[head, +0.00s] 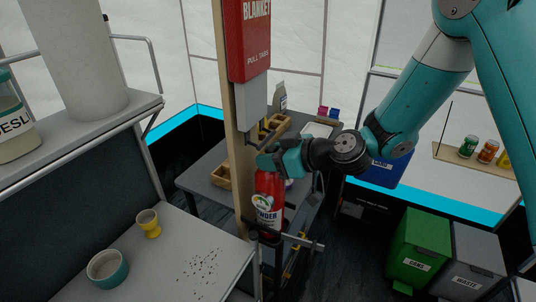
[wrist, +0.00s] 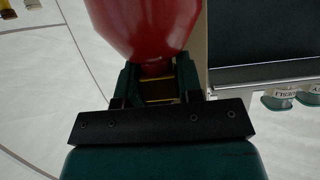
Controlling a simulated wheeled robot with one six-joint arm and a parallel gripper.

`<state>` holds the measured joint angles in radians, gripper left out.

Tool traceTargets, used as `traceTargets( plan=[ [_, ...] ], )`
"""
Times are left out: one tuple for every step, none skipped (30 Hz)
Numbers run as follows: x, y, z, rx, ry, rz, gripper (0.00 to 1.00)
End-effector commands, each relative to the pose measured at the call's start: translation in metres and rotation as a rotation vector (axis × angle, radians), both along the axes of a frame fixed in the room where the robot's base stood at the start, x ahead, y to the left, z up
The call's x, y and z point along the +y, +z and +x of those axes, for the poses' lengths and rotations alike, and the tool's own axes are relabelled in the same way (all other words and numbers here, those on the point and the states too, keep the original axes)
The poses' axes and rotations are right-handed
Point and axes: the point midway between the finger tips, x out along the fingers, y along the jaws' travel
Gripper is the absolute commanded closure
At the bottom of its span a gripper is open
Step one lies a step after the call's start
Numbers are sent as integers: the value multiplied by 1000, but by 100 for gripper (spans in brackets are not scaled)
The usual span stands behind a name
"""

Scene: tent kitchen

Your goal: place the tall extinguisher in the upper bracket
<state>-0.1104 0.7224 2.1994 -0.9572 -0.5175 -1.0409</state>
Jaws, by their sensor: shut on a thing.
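The red extinguisher (head: 268,190) with a white and green label hangs upright in front of the wooden post (head: 235,130). My gripper (head: 268,160) is shut on its top end. In the wrist view my gripper (wrist: 158,80) has its two fingers around the narrow neck below the red body (wrist: 145,22). A dark bracket with a bar (head: 290,240) is at the extinguisher's lower end; I cannot tell whether they touch. Another dark bracket piece (head: 264,130) shows on the post just above my gripper, partly hidden. I cannot tell which is the upper bracket.
A red fire blanket box (head: 248,40) hangs on the post above. A counter (head: 180,262) with a yellow egg cup (head: 148,223) and a teal bowl (head: 107,267) is at left. A grey table (head: 200,172) is behind. Green (head: 418,248) and grey (head: 470,262) bins stand at right.

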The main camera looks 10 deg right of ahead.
Motion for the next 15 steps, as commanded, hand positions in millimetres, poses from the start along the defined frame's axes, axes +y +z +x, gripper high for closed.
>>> traceTargets(
  plan=[
    [1,2,0,-4,0,4,100],
    [1,2,1,-4,0,4,100],
    [1,2,1,-4,0,4,100],
    [1,2,1,-4,0,4,100],
    [0,2,1,-4,-1,4,100],
    [0,3,1,-4,-1,4,100],
    [0,2,1,-4,-1,4,100],
    [0,2,1,-4,-1,4,100],
    [0,1,1,-4,-1,4,100],
    [0,0,1,-4,-1,4,100],
    [0,0,1,-5,-1,5,100],
    [-1,-2,0,-1,-1,1,62],
    [-1,-1,0,-1,-1,1,55],
    [-1,-1,0,-1,-1,1,48],
    [-1,-1,0,-1,-1,2,41]
  ],
)
